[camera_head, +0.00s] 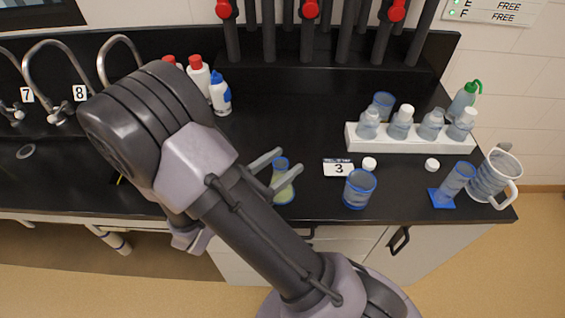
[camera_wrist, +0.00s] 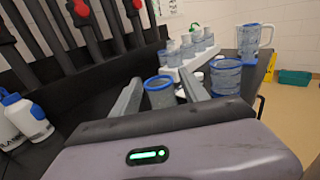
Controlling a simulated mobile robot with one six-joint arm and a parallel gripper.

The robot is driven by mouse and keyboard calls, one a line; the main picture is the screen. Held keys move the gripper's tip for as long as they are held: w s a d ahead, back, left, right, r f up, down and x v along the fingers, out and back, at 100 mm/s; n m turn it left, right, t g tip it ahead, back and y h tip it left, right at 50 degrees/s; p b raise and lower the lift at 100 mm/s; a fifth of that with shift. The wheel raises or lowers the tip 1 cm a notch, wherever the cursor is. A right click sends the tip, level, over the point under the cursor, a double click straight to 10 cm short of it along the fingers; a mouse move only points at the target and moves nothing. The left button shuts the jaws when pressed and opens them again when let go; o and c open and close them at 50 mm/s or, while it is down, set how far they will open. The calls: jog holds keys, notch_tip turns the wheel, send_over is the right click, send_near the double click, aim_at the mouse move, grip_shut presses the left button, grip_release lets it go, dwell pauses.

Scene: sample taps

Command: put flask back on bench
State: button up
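The flask (camera_head: 284,190) has a blue rim, clear walls and yellow-green liquid low inside. It appears to stand upright on the black bench (camera_head: 325,205) near the front edge. My gripper (camera_head: 292,160) is open, with one finger on each side of the flask's neck. In the wrist view the flask's blue-rimmed mouth (camera_wrist: 158,83) lies between the two fingers (camera_wrist: 158,75), with a gap visible on each side. The flask's lower part is hidden in the wrist view.
A blue-rimmed beaker (camera_head: 359,189) and the number 3 sign (camera_head: 338,168) stand to the right. Farther right are a white bottle rack (camera_head: 420,145), a cylinder (camera_head: 457,180) and a jug (camera_head: 493,178). Wash bottles (camera_head: 220,94) stand behind my arm; sink taps are left.

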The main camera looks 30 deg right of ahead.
jog(key=shift+a+r, duration=0.2)
jog(key=s+a+p, duration=0.2)
jog(key=a+p, duration=0.2)
jog(key=a, duration=0.7)
jog(key=s+d+r+m+g+y, duration=0.3)
jog(key=s+r+m+g+y, duration=0.35)
jog(key=s+m+y, duration=0.6)
jog(key=w+a+r+m+t+y+b, duration=0.3)
jog(key=a+r+m+t+y, duration=0.3)
jog(key=m+t, duration=0.3)
jog(key=shift+a+m+y, duration=0.35)
jog(key=shift+m+y, duration=0.2)
jog(key=shift+m, duration=1)
